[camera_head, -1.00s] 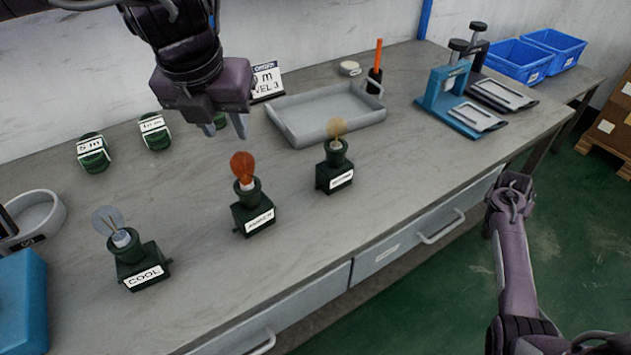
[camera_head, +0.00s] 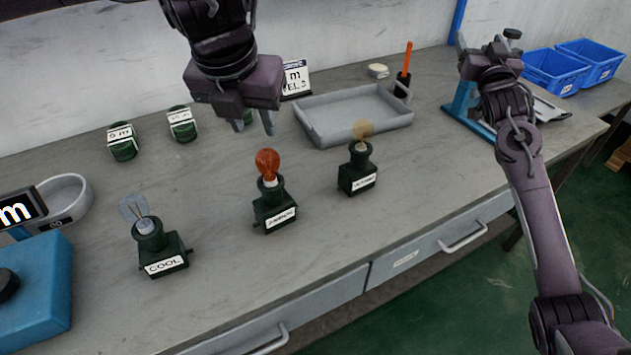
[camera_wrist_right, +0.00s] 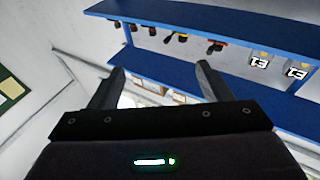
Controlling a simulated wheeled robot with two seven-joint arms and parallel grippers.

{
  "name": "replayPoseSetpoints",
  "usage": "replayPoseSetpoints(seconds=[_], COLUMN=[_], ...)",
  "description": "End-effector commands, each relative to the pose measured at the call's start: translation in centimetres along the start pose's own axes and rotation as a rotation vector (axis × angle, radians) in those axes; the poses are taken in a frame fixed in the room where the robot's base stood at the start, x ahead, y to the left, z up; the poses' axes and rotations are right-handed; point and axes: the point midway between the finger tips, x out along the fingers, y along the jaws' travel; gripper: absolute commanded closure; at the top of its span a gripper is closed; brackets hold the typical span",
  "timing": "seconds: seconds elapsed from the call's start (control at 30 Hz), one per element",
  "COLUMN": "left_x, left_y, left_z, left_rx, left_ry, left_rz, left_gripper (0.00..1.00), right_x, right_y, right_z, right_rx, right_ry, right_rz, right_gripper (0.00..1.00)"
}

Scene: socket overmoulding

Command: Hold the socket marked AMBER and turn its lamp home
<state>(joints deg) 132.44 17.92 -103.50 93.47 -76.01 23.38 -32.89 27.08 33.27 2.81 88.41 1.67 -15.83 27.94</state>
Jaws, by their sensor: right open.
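The middle dark green socket (camera_head: 274,213) stands upright on the bench; its white label is blurred but looks like AMBER. An orange-red lamp (camera_head: 267,163) stands upright in its top; how deep it is seated I cannot tell. My left gripper (camera_head: 252,125) hangs above and behind this socket, pointing down, apart from it; it looks open and empty, its near finger clear and the other partly hidden. My right gripper (camera_head: 490,52) is raised at the right over the press stands, far from the socket. In the right wrist view it (camera_wrist_right: 160,80) is open and empty, facing a wall shelf.
The COOL socket (camera_head: 163,252) with a clear lamp stands left. A third socket (camera_head: 357,175) with a pale amber lamp stands right, its label unreadable. A grey tray (camera_head: 350,142) lies behind. A blue box (camera_head: 45,290) fills the left front. Blue bins (camera_head: 555,72) stand far right.

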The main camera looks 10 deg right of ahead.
Motion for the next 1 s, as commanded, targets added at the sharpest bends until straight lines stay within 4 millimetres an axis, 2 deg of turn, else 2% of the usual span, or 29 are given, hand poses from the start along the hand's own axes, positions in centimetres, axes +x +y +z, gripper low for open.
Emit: replayPoseSetpoints(seconds=[0.03,0.1,0.27,0.37,0.5,0.6,0.7,0.9,0.93,1.0], left_x=[0.0,0.0,0.0,0.0,0.0,0.0,0.0,0.0,0.0,0.0], left_y=[0.0,0.0,0.0,0.0,0.0,0.0,0.0,0.0,0.0,0.0], left_z=[0.0,0.0,0.0,0.0,0.0,0.0,0.0,0.0,0.0,0.0], left_rx=[0.0,0.0,0.0,0.0,0.0,0.0,0.0,0.0,0.0,0.0], left_ry=[0.0,0.0,0.0,0.0,0.0,0.0,0.0,0.0,0.0,0.0], left_rz=[0.0,0.0,0.0,0.0,0.0,0.0,0.0,0.0,0.0,0.0], left_gripper=[0.64,0.64,0.64,0.64,0.64,0.64,0.64,0.64,0.64,0.64], right_x=[-0.2,-0.9,-4.1,-7.2,-12.6,-16.8,-20.7,-25.1,-25.6,-25.9], right_y=[-2.7,-6.6,-15.3,-20.4,-26.6,-30.0,-32.4,-34.7,-34.9,-35.7], right_z=[-1.2,-2.6,-5.1,-6.1,-7.0,-7.3,-7.4,-0.8,0.0,2.0], right_rx=[-0.012,-0.021,-0.022,-0.009,0.028,0.066,0.107,0.441,0.47,0.399], right_ry=[0.047,0.108,0.234,0.299,0.374,0.411,0.436,0.274,0.249,0.169], right_rz=[-0.077,-0.19,-0.459,-0.634,-0.885,-1.053,-1.202,-1.331,-1.35,-1.412], right_gripper=[0.28,0.28,0.28,0.28,0.28,0.28,0.28,0.28,0.28,0.28])
